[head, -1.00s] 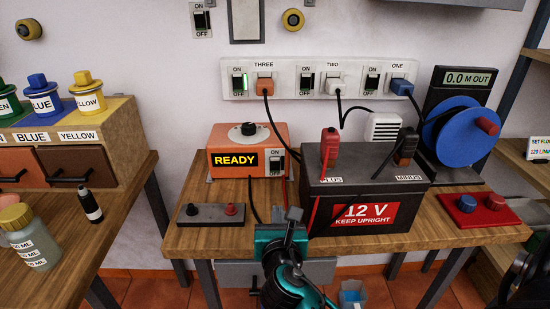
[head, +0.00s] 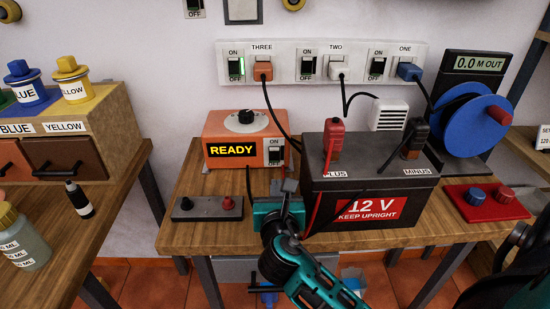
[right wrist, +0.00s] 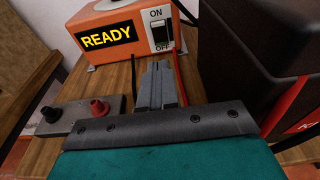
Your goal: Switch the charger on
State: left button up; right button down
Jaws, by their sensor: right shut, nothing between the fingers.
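The charger (head: 222,131) is an orange box at the back of the wooden bench, with a dark knob on top and a lit READY display (head: 233,150). Its ON/OFF rocker switch (head: 274,151) is on the right of its front; I cannot tell its position for sure. In the right wrist view the charger (right wrist: 110,50) and switch (right wrist: 161,34) are straight ahead. My right gripper (head: 290,187) is shut and empty, in front of and below the switch. Its fingertips (right wrist: 158,70) point at the charger's front, apart from the switch. My left gripper is not in view.
The 12 V battery (head: 330,190) stands close right of my right gripper, with a red clamp (head: 334,140) at PLUS and a dark clamp (head: 416,135) at MINUS. A grey terminal block (head: 190,211) lies at left. The wall strip (head: 288,77) has socket THREE's switch (head: 236,68) lit green.

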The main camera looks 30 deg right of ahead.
jog(key=b, duration=0.1)
send_near(274, 151)
jog(key=x, duration=0.5)
jog(key=shift+d+f, duration=0.1)
jog(key=shift+f, duration=0.3)
jog(key=shift+w+d+r, duration=0.1)
jog(key=shift+w+d, duration=0.3)
jog(key=shift+w, duration=0.2)
jog(key=shift+w+d+r+p, duration=0.15)
jog(key=shift+w+r+p, duration=0.3)
jog(key=shift+p, duration=0.45)
jog(key=shift+s+f+b, duration=0.15)
jog(key=shift+f+b, duration=0.15)
jog(key=shift+b, duration=0.05)
